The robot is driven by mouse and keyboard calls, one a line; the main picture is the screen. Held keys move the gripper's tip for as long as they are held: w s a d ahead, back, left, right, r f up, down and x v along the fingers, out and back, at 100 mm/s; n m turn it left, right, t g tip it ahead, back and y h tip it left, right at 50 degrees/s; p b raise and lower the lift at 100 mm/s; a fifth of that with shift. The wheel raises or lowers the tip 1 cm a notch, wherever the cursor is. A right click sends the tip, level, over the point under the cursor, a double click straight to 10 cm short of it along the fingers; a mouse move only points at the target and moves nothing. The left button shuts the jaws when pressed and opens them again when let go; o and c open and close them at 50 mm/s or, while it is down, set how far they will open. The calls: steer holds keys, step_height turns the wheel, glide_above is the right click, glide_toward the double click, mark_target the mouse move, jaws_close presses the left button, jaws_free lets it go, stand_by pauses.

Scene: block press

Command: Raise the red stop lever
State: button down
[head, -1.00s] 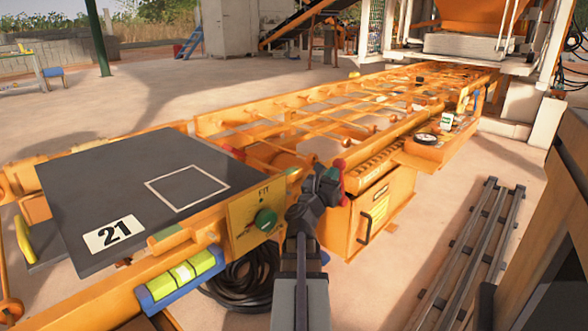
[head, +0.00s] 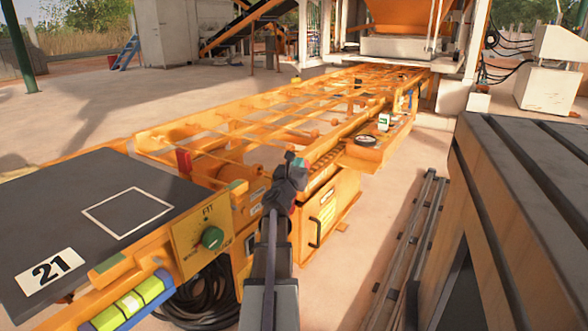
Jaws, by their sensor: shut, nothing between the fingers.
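A red lever-like piece (head: 184,160) stands on the near end of the orange frame, just beyond the dark plate in the head view. I take it for the stop lever. My gripper (head: 291,160) is shut and empty, well to the right of this piece and apart from it. A small red and green part (head: 305,163) shows beside my gripper's tip. I cannot tell what it belongs to, or whether the gripper touches it.
The orange roller frame (head: 290,110) runs back toward the press. The dark plate marked 21 (head: 100,205) is at left, with a panel and green knob (head: 212,238) at its right. A dark-topped bench (head: 540,190) stands at right. Rails (head: 405,250) lie on the floor.

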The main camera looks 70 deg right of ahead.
steer(key=shift+s+d+r, duration=0.1)
steer(key=shift+d, duration=0.5)
steer(key=a+r+p, duration=0.7)
steer(key=a+p, duration=0.1)
steer(key=a, duration=0.4)
steer(key=shift+w+a+r, duration=0.2)
steer(key=shift+a+r, duration=0.1)
steer(key=shift+r, duration=0.1)
